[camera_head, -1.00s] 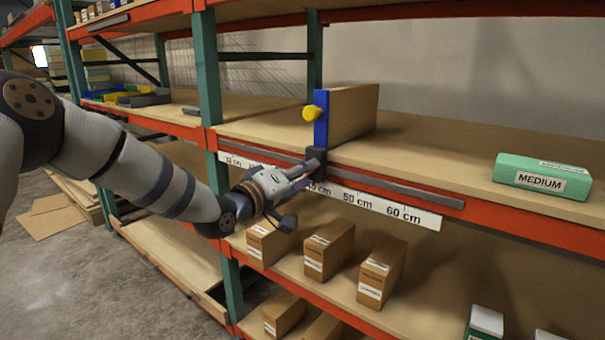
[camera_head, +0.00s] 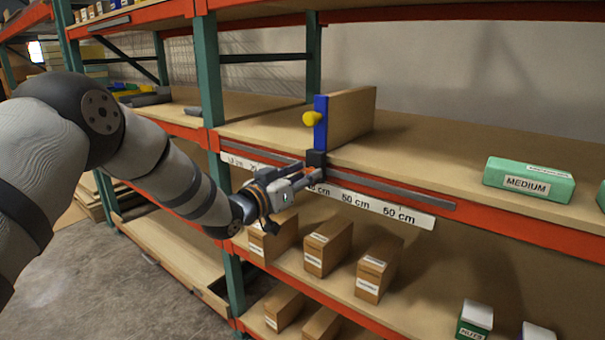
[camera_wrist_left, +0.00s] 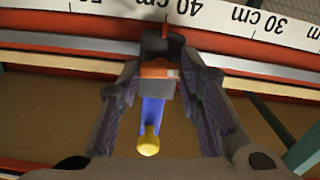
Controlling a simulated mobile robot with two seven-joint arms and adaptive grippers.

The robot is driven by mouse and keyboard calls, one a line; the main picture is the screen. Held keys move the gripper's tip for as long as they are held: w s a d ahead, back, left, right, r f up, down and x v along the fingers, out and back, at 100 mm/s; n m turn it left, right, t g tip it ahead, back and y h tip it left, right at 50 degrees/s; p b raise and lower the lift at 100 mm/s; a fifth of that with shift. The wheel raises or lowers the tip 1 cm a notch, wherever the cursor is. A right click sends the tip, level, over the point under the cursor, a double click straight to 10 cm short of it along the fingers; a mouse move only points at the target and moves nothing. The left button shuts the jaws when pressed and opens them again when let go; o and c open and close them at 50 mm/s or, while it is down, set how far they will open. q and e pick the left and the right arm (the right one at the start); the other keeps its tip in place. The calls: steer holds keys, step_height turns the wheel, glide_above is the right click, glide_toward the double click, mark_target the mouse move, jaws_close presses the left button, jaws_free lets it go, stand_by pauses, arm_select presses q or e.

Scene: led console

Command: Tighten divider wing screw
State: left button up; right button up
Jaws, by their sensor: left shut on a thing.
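The divider is an upright tan panel (camera_head: 352,112) with a blue front post (camera_head: 320,122) and a yellow knob (camera_head: 311,118). A black clamp block (camera_head: 316,158) at its foot sits on the grey rail. My left gripper (camera_head: 305,182) is just below and in front of this block. In the left wrist view its fingers (camera_wrist_left: 158,88) are around a small grey-and-orange piece, seemingly the wing screw (camera_wrist_left: 158,73), in front of the black block (camera_wrist_left: 160,45). The blue post (camera_wrist_left: 152,112) and yellow knob (camera_wrist_left: 149,143) show between the fingers. My right gripper is out of view.
A white scale strip (camera_head: 370,203) runs along the orange shelf beam. A green MEDIUM box (camera_head: 528,180) stands on the shelf to the right. Several small brown cartons (camera_head: 328,248) stand on the shelf below the gripper. The shelf between divider and green box is clear.

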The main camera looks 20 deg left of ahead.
arm_select(q)
steer(key=shift+m, duration=0.7)
steer(key=shift+f, duration=0.1)
steer(key=o, duration=1.2)
steer(key=shift+c, duration=0.2)
steer(key=shift+s+a, duration=0.1)
steer(key=shift+s, duration=0.05)
steer(key=v, duration=1.1)
steer(key=shift+s, duration=0.4)
steer(key=shift+a, duration=0.1)
